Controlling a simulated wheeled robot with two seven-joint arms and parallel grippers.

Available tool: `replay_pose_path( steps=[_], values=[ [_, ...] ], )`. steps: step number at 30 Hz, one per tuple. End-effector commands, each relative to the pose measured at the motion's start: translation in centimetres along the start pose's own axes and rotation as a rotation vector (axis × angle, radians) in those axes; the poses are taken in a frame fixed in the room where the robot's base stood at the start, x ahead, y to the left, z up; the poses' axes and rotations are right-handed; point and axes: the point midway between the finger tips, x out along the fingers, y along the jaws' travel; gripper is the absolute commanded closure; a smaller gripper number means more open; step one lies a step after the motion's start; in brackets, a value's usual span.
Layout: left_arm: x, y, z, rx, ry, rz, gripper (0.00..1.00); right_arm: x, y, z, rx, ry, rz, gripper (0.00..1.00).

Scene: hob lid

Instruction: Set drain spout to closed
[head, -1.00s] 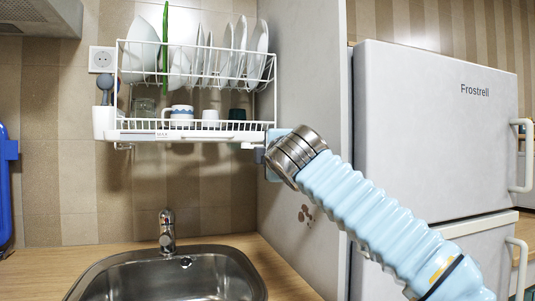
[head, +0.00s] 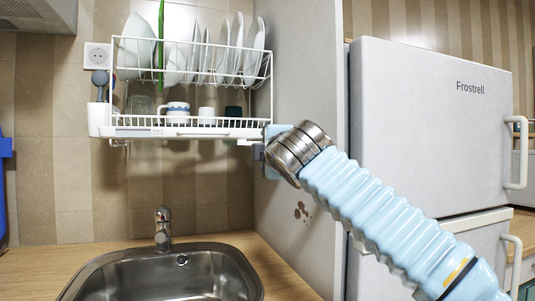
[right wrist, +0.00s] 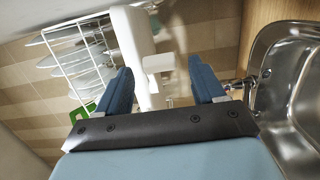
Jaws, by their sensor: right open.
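The dish rack's white drip tray (head: 185,132) hangs on the wall above the sink. A small white piece that looks like the drain spout (head: 247,143) sits under its right end, close to my right gripper (head: 262,152). In the right wrist view the spout (right wrist: 158,63) projects from the tray's side. It lies in line with the gap between the two blue fingers of my right gripper (right wrist: 161,68). The fingers are apart and hold nothing. I cannot tell whether the spout is touched, or its exact setting. My left gripper is not in view.
The rack (head: 190,70) holds plates and cups above the tray. A grey side panel (head: 300,100) stands close to the right of the rack, beside the white fridge (head: 430,130). The sink (head: 165,275) and its tap (head: 162,230) are below.

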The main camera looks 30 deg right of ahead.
Motion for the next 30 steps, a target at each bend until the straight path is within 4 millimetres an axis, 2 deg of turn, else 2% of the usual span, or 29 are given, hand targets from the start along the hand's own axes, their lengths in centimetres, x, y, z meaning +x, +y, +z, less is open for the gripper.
replay_pose_path(
  steps=[9,15,19,26,27,30],
  values=[
    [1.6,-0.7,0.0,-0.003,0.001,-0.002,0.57,-7.8,-0.2,0.1,0.000,0.000,0.003,0.31],
    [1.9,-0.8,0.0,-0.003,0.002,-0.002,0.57,-11.0,-0.1,0.0,0.000,-0.001,0.001,0.31],
    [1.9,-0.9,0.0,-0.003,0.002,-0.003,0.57,-11.9,-0.1,0.0,0.000,-0.001,0.000,0.31],
    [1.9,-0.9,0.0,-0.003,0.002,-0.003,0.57,-12.0,-0.1,0.0,0.000,-0.001,-0.001,0.31],
    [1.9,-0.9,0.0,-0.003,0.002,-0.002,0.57,-12.0,-0.1,0.0,0.000,-0.001,-0.001,0.33],
    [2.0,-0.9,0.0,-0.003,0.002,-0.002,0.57,-11.9,-0.2,0.0,0.024,-0.004,-0.005,0.48]
  ],
)
